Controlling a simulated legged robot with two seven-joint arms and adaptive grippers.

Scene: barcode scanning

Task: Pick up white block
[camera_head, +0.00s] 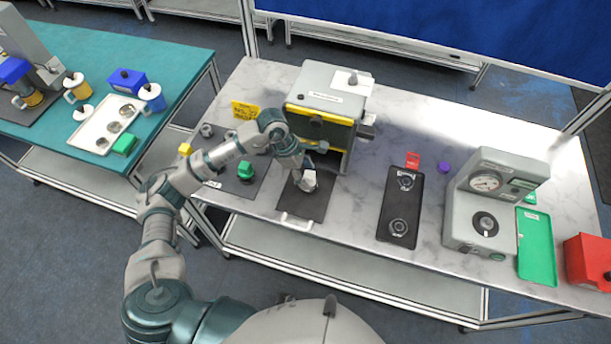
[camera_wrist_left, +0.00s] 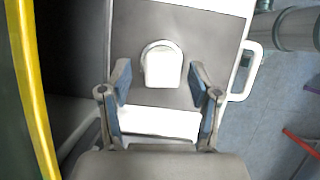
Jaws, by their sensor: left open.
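A white block (camera_head: 309,182) with a rounded end lies on a dark grey tray (camera_head: 308,205) in front of the grey and yellow machine. It also shows in the left wrist view (camera_wrist_left: 162,66), near the middle of the dark surface. My left gripper (camera_head: 302,174) is over the block and partly covers it in the head view. In the left wrist view its open fingers (camera_wrist_left: 159,80) stand on either side of the block, with gaps on both sides. I cannot tell how far above the tray the fingertips are. My right gripper is not in view.
The grey and yellow machine (camera_head: 330,90) stands close behind my left gripper. A green part (camera_head: 245,170) on a dark mat lies to the left. A black tray (camera_head: 400,207) and a gauge device (camera_head: 490,205) stand to the right, with bare marble between.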

